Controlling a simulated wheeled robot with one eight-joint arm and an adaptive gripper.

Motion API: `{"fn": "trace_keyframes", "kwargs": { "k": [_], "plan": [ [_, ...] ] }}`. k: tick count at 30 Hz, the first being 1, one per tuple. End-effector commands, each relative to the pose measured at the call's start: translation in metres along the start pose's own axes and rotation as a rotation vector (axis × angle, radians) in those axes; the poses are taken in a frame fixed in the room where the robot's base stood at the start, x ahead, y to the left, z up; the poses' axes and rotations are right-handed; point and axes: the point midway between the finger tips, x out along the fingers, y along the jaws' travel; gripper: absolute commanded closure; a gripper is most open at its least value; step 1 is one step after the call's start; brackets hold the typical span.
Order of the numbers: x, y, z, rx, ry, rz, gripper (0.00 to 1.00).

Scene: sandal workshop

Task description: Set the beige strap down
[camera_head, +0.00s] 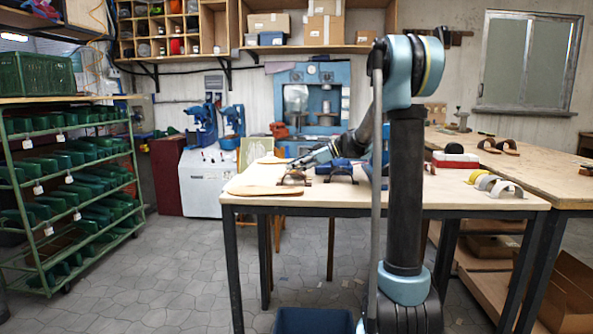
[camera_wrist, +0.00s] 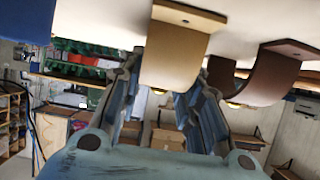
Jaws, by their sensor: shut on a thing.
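The beige strap (camera_wrist: 178,60) is a curved tan band with a flat, holed end, seen in the wrist view. My gripper (camera_wrist: 160,85) is shut on it, with a finger on either side. The strap's flat end is close to the pale table surface; I cannot tell whether it touches. In the head view my gripper (camera_head: 312,160) is low over the near table (camera_head: 400,199), and the beige strap is not clearly visible. A brown strap (camera_wrist: 270,80) stands beside it, apart; it also shows in the head view (camera_head: 292,178).
A flat tan piece (camera_head: 262,188) lies at the table's left. White straps (camera_head: 502,188) and a yellow strap (camera_head: 476,176) stand at the right. The table's front strip is clear.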

Motion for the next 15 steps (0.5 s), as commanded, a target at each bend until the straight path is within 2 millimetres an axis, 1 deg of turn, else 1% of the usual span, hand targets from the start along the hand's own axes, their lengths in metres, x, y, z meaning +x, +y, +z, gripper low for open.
{"fn": "trace_keyframes", "kwargs": {
  "k": [8,9,10,11,15],
  "plan": [
    [0.0002,0.0004,0.0018,0.000,0.000,0.001,0.85],
    [-0.0001,0.0004,0.0015,0.001,0.000,0.001,0.59],
    [-0.0002,0.0005,0.0015,0.001,0.000,0.001,0.52],
    [-0.0003,0.0005,0.0015,0.001,0.000,0.001,0.48],
    [-0.0006,0.0005,0.0015,0.001,0.000,0.001,0.48]
  ]
}}
